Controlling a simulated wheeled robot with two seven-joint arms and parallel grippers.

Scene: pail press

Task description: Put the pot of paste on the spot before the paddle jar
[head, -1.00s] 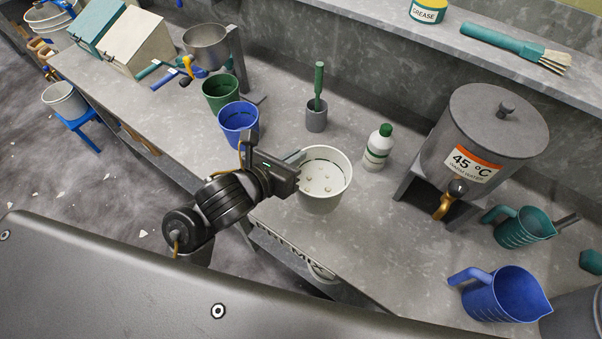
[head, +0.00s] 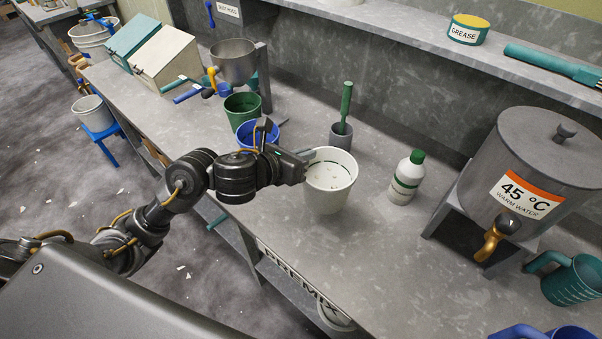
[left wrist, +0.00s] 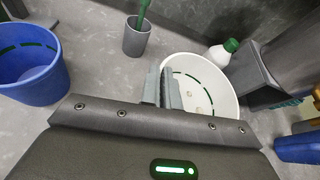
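The pot of paste (head: 328,190) is a white pail with pale, lumpy contents, upright at the bench's middle. It also shows in the left wrist view (left wrist: 222,75). The paddle jar (head: 340,136) is a small grey jar holding a green-handled paddle; it stands just behind the pot, and also shows in the left wrist view (left wrist: 137,38). My left gripper (head: 306,158) is at the pot's left rim; its fingers (left wrist: 163,90) straddle the rim, closed on it. Whether the pot's base touches the bench is unclear. No marked spot is visible. My right gripper is out of view.
A blue pail (head: 259,133) and a green pail (head: 242,108) stand left of the pot. A white bottle with a green cap (head: 406,178) stands to its right, then the warm water tank (head: 530,170). The bench front (head: 370,250) is clear.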

